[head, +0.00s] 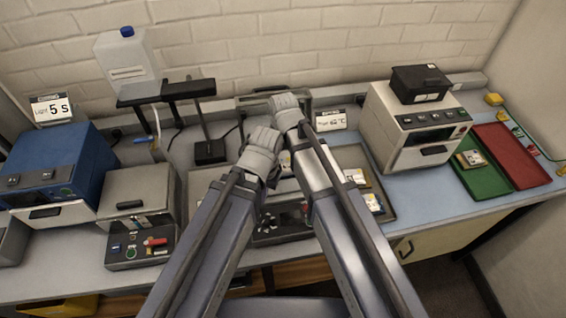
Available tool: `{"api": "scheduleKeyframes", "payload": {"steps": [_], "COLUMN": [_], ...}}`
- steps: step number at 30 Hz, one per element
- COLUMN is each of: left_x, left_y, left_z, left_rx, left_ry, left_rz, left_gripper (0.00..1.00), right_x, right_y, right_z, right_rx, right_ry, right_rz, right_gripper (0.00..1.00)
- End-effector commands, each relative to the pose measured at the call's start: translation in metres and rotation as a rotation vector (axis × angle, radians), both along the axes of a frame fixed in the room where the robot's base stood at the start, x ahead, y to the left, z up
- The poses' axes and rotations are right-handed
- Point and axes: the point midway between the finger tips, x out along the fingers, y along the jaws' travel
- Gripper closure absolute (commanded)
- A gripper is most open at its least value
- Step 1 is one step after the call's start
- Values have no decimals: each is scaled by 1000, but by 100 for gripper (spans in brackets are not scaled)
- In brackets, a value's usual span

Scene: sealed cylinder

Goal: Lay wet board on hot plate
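My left gripper (262,146) is over the middle of the bench, seen from behind. My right gripper (287,108) reaches farther back, close to a dark flat frame (322,97) by the wall. The fingers of both grippers are hidden, so I cannot see whether either holds a board. I cannot tell which is wet.
A blue machine (60,165) and a small grey box (138,190) stand at left. A black stand (205,125) and a white canister (127,57) are behind. A white machine (395,125) with a black box (420,84) stands right, near a red mat (512,155).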

Motion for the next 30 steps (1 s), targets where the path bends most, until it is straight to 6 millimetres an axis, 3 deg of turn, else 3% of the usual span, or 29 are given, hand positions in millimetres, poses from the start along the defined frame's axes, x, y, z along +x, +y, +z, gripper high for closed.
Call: {"api": "scheduleKeyframes", "payload": {"steps": [4,5,8,20,30], "left_x": [0,0,0,0,0], "left_y": [0,0,0,0,0], "left_z": [-5,-3,-3,2,37], "left_rx": [0,0,0,0,-1], "left_ry": [0,0,0,0,0], "left_rz": [0,0,0,0,2], "left_gripper": [100,100,100,100,100], "right_x": [0,0,0,0,0], "right_y": [0,0,0,0,0], "right_z": [-5,-3,-3,1,37], "right_rx": [0,0,0,0,0], "right_ry": [0,0,0,0,0], "right_rz": [0,0,0,0,0], "right_gripper": [85,12,1,0,0]}}
